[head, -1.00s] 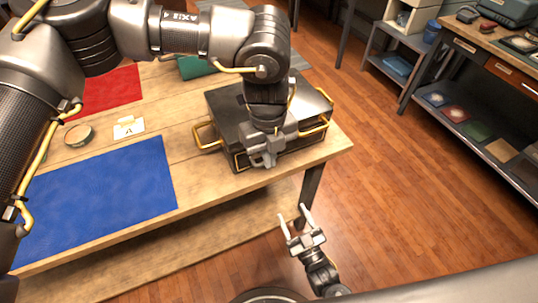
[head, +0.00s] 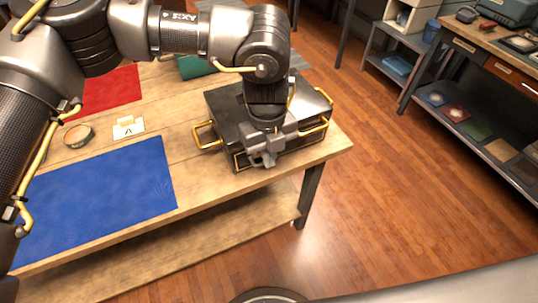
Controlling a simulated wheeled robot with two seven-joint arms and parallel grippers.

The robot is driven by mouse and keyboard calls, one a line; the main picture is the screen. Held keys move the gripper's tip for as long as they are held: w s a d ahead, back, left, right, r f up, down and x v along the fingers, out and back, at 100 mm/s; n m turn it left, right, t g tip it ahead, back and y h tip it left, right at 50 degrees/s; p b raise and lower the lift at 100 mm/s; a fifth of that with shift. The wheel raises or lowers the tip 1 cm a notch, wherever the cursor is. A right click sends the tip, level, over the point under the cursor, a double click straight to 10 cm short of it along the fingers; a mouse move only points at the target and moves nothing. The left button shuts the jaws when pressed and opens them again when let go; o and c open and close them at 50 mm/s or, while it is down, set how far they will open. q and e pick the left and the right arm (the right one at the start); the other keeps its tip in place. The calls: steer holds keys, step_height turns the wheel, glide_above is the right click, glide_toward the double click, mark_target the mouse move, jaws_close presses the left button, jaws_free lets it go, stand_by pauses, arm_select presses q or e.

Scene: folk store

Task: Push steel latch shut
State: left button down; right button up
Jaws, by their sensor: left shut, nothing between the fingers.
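A black case (head: 226,117) with brass-coloured side handles (head: 204,135) and edge trim sits on the right end of the wooden table, its lid down. My left gripper (head: 264,160) is shut and empty, at the front face of the case near its top front edge. The steel latch cannot be made out; my gripper and wrist cover the middle of the case front. Whether the fingers touch the case or latch cannot be told. My right gripper is out of view.
A blue mat (head: 105,200), a red mat (head: 112,90), a small label card (head: 128,128) and a round tin (head: 78,135) lie on the table left of the case. A green item (head: 194,67) lies behind. Floor right of the table is clear.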

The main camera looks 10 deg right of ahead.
arm_select(q)
steer(key=shift+f, duration=0.15)
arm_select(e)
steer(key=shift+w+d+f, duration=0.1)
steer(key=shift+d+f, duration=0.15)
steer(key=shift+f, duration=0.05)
arm_select(q)
step_height(320, 180, up, 11)
steer(key=w+p, duration=0.1)
steer(key=p, duration=0.6)
steer(key=shift+f, duration=0.15)
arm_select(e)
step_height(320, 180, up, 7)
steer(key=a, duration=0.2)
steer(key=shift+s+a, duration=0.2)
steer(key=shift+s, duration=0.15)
